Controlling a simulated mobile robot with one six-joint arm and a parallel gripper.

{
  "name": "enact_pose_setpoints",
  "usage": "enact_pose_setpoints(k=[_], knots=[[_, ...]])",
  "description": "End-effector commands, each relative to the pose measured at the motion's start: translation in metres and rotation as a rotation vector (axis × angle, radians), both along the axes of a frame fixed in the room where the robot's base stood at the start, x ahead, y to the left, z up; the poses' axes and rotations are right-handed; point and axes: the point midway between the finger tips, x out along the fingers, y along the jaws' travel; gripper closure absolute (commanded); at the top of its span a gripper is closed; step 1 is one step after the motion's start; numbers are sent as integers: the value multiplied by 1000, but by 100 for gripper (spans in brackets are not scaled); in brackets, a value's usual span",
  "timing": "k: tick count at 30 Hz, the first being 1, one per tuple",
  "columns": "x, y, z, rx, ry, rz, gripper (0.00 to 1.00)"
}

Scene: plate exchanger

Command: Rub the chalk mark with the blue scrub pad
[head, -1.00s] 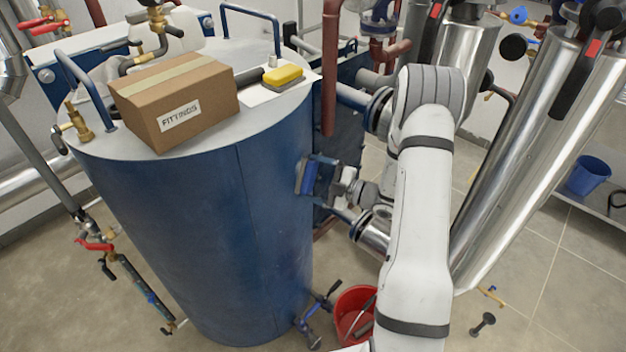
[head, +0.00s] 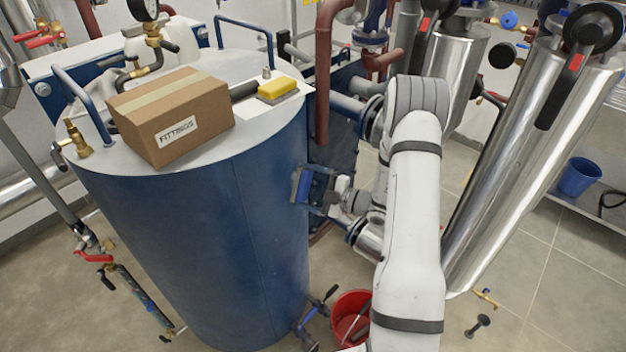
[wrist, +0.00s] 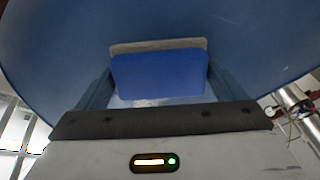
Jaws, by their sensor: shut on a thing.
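The blue scrub pad (wrist: 158,76) is a blue block with a grey layer on its far side. My gripper (wrist: 156,88) is shut on it, one finger at each side. In the head view the pad (head: 301,186) is at the right side of the large blue tank (head: 200,240), with my gripper (head: 312,187) to its right. I cannot tell whether the pad touches the tank wall. A pale patch (wrist: 152,102) shows just below the pad in the wrist view; I cannot tell if it is the chalk mark. No clear chalk mark shows in the head view.
On the tank top stand a cardboard fittings box (head: 172,115) and a yellow block (head: 277,88) on a white sheet. A red bucket (head: 350,312) stands on the floor right of the tank. Shiny metal cylinders (head: 530,150) rise right of my arm. Pipes run behind.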

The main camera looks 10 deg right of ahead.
Motion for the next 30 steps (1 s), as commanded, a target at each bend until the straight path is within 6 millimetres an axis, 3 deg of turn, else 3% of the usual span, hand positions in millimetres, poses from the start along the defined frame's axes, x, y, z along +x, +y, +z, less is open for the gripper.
enact_pose_setpoints(k=[19,30], knots=[[-34,27,1,1,0,4,28],[-37,29,12,0,-1,3,28]])
